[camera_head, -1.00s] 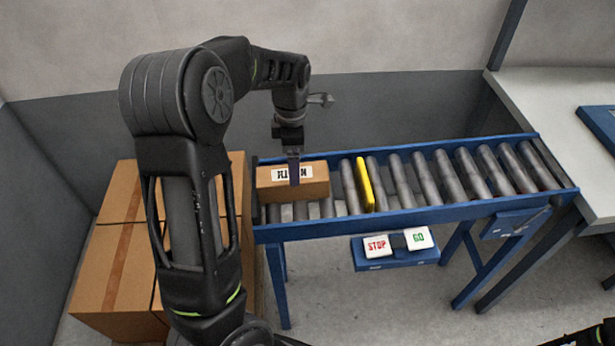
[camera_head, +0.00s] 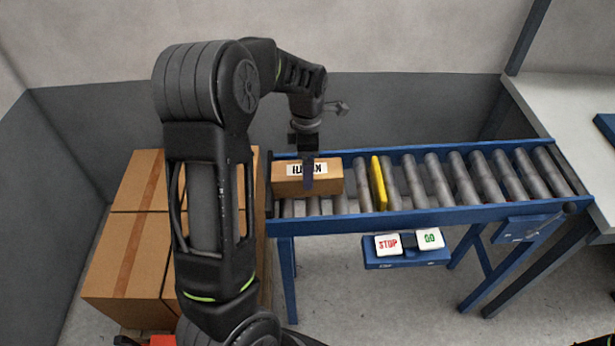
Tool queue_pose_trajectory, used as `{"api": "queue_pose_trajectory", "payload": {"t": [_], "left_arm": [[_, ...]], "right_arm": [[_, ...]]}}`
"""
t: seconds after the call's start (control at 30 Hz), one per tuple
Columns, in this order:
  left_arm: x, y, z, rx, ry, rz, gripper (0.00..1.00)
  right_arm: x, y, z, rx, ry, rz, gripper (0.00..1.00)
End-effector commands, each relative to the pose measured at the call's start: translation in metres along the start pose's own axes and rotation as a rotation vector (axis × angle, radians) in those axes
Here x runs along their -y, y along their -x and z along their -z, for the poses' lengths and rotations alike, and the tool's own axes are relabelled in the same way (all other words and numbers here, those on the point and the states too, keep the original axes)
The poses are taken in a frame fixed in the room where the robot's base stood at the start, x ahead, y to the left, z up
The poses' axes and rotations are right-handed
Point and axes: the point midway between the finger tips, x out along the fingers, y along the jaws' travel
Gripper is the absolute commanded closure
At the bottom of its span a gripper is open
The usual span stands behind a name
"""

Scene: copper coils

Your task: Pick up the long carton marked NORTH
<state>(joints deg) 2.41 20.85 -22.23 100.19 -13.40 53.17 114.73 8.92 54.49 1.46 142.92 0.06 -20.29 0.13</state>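A long brown carton (camera_head: 284,182) lies at the left end of the roller conveyor. Its white label has dark letters, partly covered by my gripper, so I cannot read the whole word. One finger stands in front of the carton's near face, across the label. The other finger is hidden, so I cannot tell whether they press on the carton. The carton appears to rest on the rollers. My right gripper is out of view.
The blue-framed conveyor (camera_head: 420,213) has a yellow divider (camera_head: 378,183) right of the carton, with bare rollers beyond. STOP (camera_head: 388,244) and GO (camera_head: 431,238) buttons sit at its front. Large boxes (camera_head: 115,255) are stacked left. A grey table (camera_head: 565,110) stands right.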

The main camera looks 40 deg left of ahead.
Motion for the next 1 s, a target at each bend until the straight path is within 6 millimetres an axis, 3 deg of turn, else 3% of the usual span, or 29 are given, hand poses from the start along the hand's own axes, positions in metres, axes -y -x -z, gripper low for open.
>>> {"api": "queue_pose_trajectory", "payload": {"t": [0.3, 0.4, 1.0], "left_arm": [[0.001, -0.042, 0.000, -0.002, 0.000, 0.002, 0.11], [0.000, -0.048, -0.001, -0.001, -0.001, 0.000, 0.11], [0.000, -0.048, -0.001, -0.001, 0.000, -0.001, 0.13]], "right_arm": [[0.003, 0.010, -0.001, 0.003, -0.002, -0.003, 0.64], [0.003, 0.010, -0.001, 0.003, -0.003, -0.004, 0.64], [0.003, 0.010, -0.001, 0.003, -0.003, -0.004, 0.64]]}}
